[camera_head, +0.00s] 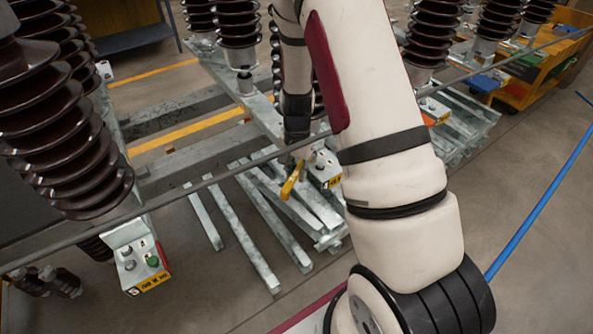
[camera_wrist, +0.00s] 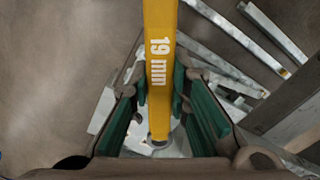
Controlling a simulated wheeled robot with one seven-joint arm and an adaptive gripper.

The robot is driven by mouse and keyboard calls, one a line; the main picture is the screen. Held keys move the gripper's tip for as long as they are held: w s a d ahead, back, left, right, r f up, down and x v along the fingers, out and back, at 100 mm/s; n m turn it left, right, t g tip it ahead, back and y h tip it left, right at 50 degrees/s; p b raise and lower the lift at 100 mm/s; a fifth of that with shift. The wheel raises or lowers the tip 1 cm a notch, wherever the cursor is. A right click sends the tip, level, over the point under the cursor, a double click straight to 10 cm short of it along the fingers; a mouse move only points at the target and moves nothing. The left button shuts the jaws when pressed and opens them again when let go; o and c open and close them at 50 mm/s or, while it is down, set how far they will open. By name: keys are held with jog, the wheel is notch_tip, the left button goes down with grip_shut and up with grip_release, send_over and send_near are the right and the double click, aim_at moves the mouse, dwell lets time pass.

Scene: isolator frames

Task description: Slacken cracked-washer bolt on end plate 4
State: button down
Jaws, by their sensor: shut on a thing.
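My gripper (camera_wrist: 160,108) is shut on a yellow spanner (camera_wrist: 160,45) marked "19 mm", with green-padded fingers on both sides of it. In the head view the yellow spanner (camera_head: 291,182) shows below my dark wrist, beside an end plate (camera_head: 322,168) with a yellow label that seems to read 4. A round grey part (camera_wrist: 158,143) shows at the spanner's lower end in the wrist view; I cannot tell whether the spanner is seated on a bolt. The end plate's bolts and any cracked washer are largely hidden or too small to make out.
Another end plate (camera_head: 138,258) with bolts and a green part stands at the lower left under a brown ribbed insulator (camera_head: 60,130). A dark bar (camera_head: 210,182) crosses the view. Galvanised beams (camera_head: 245,235) lie on the floor. A yellow cart (camera_head: 520,90) stands at the far right.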

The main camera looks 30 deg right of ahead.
jog(key=shift+f, duration=0.45)
dwell(0.4)
jog(key=s+d+n+p, duration=0.1)
jog(key=d+n, duration=0.1)
jog(key=n, duration=0.1)
jog(key=s+d+n, duration=0.2)
jog(key=n, duration=0.1)
jog(key=s+d+n+p, duration=0.1)
jog(key=s+d+n, duration=0.1)
jog(key=n, duration=0.1)
jog(key=shift+d+p, duration=0.35)
jog(key=shift+d, duration=0.05)
jog(key=shift+d+n+p, duration=0.35)
jog(key=shift+d+n, duration=1.05)
jog(key=shift+n, duration=0.1)
notch_tip(320, 180, up, 2)
jog(key=shift+r+p, duration=0.1)
jog(key=shift+p, duration=0.45)
